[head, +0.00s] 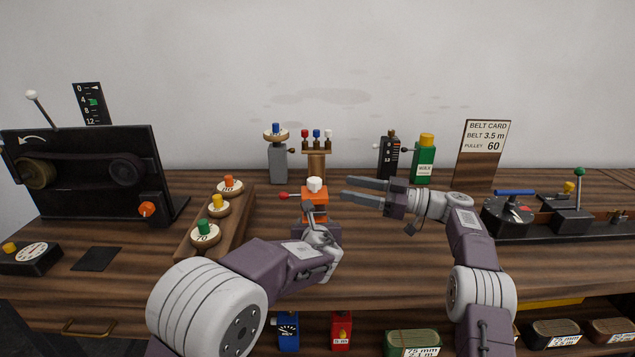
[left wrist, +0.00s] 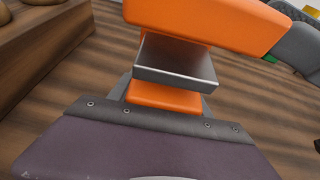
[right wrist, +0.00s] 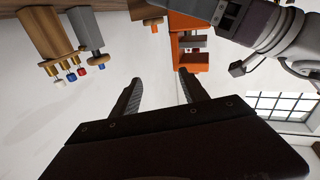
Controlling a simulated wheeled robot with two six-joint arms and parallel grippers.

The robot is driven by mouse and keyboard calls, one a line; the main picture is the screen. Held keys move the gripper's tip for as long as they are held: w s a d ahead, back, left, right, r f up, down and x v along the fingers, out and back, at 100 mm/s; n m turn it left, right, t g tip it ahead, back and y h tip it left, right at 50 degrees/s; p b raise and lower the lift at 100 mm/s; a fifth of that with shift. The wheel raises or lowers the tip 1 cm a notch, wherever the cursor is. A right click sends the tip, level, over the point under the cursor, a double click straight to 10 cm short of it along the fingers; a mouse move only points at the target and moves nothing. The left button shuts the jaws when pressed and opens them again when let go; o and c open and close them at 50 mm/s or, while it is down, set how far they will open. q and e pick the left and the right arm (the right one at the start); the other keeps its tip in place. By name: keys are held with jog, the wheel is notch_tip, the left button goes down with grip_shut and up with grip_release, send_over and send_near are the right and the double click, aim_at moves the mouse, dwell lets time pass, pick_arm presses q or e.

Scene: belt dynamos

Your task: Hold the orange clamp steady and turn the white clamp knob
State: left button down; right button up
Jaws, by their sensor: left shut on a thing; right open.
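The orange clamp (head: 315,203) stands upright on the bench in the middle of the head view. The white clamp knob (head: 315,184) sits on its top. A red-tipped lever (head: 284,196) points left from beside it. My left gripper (head: 317,222) is shut on the orange clamp from the near side. The left wrist view shows the clamp's orange body (left wrist: 200,22) around a grey finger. My right gripper (head: 347,188) is open and empty, just right of the knob, fingers pointing left. In the right wrist view its fingers (right wrist: 163,88) are apart, with the clamp (right wrist: 183,35) beyond them.
A wooden rack (head: 226,222) with several pulleys stands left of the clamp. A black belt machine (head: 85,160) stands farther left. Behind are a grey post (head: 278,163), a wooden peg stand (head: 317,160) and a green bottle (head: 424,163). A lever panel (head: 545,222) is at right.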

jog(key=m+t, duration=0.1)
jog(key=m+t+h, duration=0.3)
send_near(304, 189)
jog(key=x, duration=0.3)
jog(key=r+x, duration=0.1)
jog(key=x, duration=0.2)
jog(key=r+x, duration=0.1)
jog(key=x, duration=0.3)
jog(key=shift+w+r, duration=0.1)
grip_shut()
